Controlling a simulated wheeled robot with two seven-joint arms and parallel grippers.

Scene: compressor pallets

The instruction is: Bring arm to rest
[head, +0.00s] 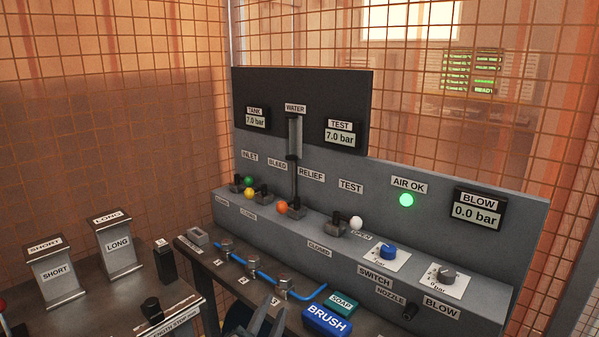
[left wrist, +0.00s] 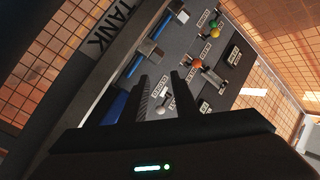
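My left gripper (head: 257,318) shows at the bottom edge of the head view, in front of the bench and left of the blue BRUSH block (head: 327,320). In the left wrist view its two dark fingers (left wrist: 165,92) stand apart with a gap between them. I see nothing held; the panel and a white knob (left wrist: 162,110) show beyond the gap. Most of my left arm is out of the head view. My right gripper is in neither view.
A grey panel (head: 450,265) with gauges, coloured valve knobs and a blue switch (head: 388,251) stands behind the bench. A blue hose (head: 262,274) runs along the bench. SHORT (head: 56,273) and LONG (head: 118,246) holders stand at left. Wire mesh encloses the area.

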